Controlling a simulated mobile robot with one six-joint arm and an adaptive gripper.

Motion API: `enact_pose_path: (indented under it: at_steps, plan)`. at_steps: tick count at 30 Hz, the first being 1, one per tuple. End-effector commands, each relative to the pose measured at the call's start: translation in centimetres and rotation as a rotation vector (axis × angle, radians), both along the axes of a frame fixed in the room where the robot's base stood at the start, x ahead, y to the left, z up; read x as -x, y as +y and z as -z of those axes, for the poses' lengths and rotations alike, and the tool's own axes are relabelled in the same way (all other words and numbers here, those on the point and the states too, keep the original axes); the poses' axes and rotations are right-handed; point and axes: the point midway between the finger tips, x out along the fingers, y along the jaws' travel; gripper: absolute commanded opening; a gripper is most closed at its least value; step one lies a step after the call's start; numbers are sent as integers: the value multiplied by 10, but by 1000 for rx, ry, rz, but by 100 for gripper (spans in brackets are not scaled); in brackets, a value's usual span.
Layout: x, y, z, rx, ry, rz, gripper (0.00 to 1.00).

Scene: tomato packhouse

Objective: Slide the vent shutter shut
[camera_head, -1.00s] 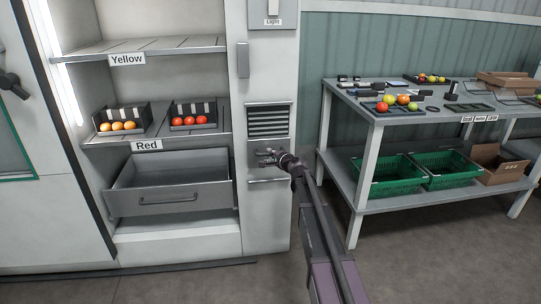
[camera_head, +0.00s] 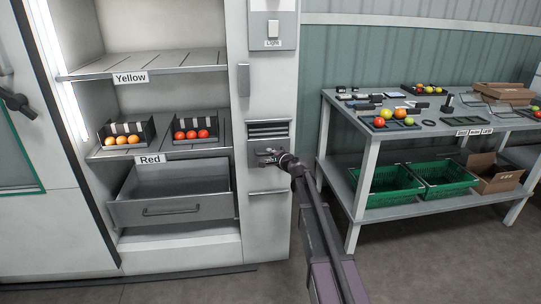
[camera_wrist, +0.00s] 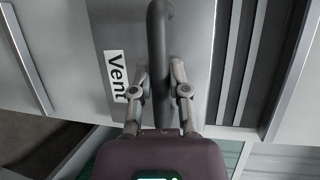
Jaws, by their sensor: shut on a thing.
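The vent (camera_head: 268,129) is on the light wall panel right of the shelves, with only a few dark slats showing at its top. The pale shutter (camera_head: 281,146) covers the part below them. In the wrist view, the shutter (camera_wrist: 196,30) bears a "Vent" label (camera_wrist: 116,75) and a dark upright bar handle (camera_wrist: 158,25). Dark open slats (camera_wrist: 238,60) show to its right. My gripper (camera_head: 266,156) is at the handle in the head view. In the wrist view my gripper (camera_wrist: 160,72) has its fingers closed on either side of the handle.
A light switch (camera_head: 273,29) is above the vent. An open drawer (camera_head: 170,209) juts out to the left, below shelves with tomato trays. A worktable (camera_head: 352,124) with fruit, small items and green crates (camera_head: 388,187) stands to the right. Clear floor lies in front.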

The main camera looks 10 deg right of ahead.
Motion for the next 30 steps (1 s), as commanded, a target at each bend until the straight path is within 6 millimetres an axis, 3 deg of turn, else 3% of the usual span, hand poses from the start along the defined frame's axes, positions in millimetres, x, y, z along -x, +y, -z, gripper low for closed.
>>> enact_pose_path:
  at_steps: [1,21,30]
  plan:
    - [-2,0,-10,-1,-1,1,0]
    - [-2,0,-68,-1,-1,2,0]
    - [-3,0,-74,-4,-3,4,0]
